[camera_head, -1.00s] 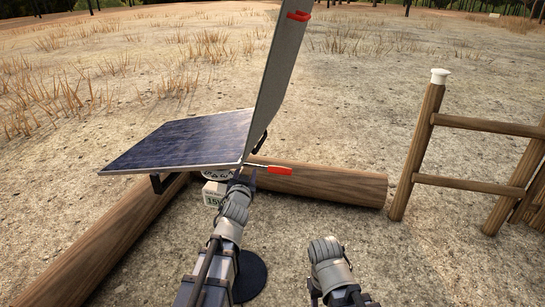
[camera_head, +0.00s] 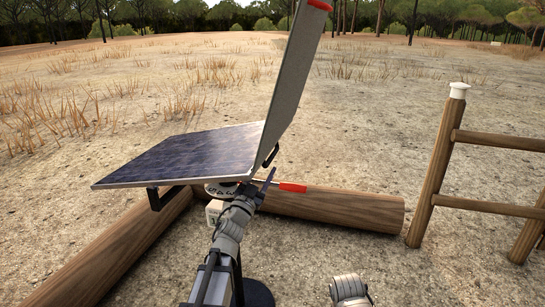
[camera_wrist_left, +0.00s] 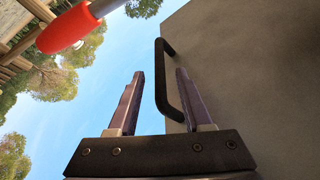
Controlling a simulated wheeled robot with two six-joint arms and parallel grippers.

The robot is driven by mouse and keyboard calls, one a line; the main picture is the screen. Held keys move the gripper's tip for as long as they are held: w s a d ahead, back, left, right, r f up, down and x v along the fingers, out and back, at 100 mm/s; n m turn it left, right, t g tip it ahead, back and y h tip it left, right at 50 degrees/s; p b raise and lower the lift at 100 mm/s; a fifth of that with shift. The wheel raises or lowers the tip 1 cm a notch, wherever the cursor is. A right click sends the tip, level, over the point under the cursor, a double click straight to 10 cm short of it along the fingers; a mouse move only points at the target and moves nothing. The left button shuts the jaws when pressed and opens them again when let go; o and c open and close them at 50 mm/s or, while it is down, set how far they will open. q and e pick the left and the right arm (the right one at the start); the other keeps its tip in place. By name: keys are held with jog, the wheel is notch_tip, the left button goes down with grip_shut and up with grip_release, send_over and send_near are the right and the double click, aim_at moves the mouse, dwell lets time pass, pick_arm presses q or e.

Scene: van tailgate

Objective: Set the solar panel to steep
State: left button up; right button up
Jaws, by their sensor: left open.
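The solar panel has a dark blue leaf (camera_head: 185,155) lying nearly flat and a grey leaf (camera_head: 291,80) standing steeply at its right edge, with a red piece at its top. A black handle (camera_head: 271,157) is fixed to the grey leaf. A red-tipped lever (camera_head: 292,187) sticks out to the right below it. My left gripper (camera_head: 260,184) is just below the handle. In the left wrist view its fingers (camera_wrist_left: 160,80) are open and the handle (camera_wrist_left: 161,82) shows between them; I cannot tell how deep it sits. The red grip (camera_wrist_left: 67,28) shows at upper left.
A numbered dial (camera_head: 221,188) and a small box (camera_head: 213,212) sit under the panel, partly hidden by my left arm. Logs (camera_head: 330,209) lie on the ground around them. A wooden fence (camera_head: 440,165) stands at the right. Bare ground lies between.

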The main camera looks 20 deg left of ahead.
aim_at(272, 154)
pick_arm(q)
jog(key=p+x, duration=0.2)
jog(key=x, duration=0.4)
jog(key=shift+w+r, duration=0.15)
jog(key=shift+w, duration=0.1)
jog(key=shift+c, duration=0.3)
grip_shut()
dwell(0.8)
